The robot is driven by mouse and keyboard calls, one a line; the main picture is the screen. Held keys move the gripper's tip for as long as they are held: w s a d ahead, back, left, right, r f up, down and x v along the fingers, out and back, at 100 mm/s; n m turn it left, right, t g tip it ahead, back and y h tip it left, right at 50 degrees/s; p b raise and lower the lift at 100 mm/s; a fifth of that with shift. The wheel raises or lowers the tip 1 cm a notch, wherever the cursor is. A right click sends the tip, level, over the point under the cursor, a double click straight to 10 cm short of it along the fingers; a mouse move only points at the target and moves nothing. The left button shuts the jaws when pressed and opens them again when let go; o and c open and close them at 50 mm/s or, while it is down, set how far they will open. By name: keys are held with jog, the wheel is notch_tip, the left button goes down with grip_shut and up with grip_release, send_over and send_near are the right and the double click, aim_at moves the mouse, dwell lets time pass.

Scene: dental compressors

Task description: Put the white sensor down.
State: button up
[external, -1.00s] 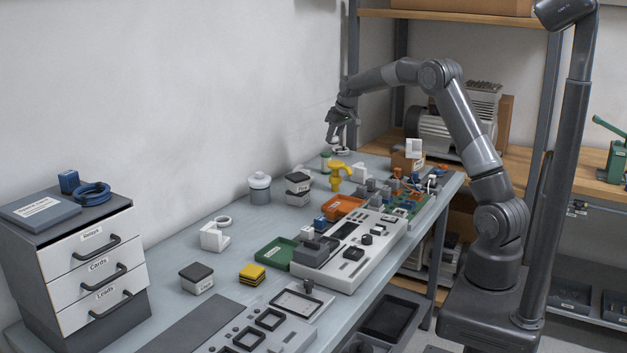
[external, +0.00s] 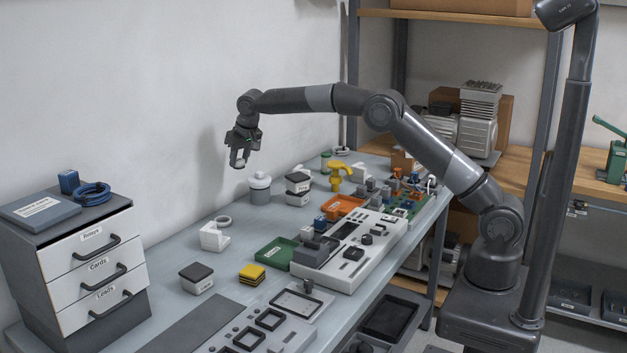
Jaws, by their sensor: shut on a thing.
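My gripper (external: 239,161) is at the upper left of the middle, in the air above the bench and near the wall. It is shut on a small white piece, the white sensor (external: 238,158), which shows between the fingers, pointing down. The fingers hide part of it, so its full shape cannot be told. The sensor is clear of the bench top, above and to the left of a grey jar with a white lid.
A green tray (external: 276,252) lies further forward. Bare bench shows left of the angled block (external: 165,254).

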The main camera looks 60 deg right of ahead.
aim_at(242, 211)
jog(key=f, duration=1.6)
jog(key=shift+d, duration=0.25)
jog(key=o, duration=1)
jog(key=shift+f, duration=0.1)
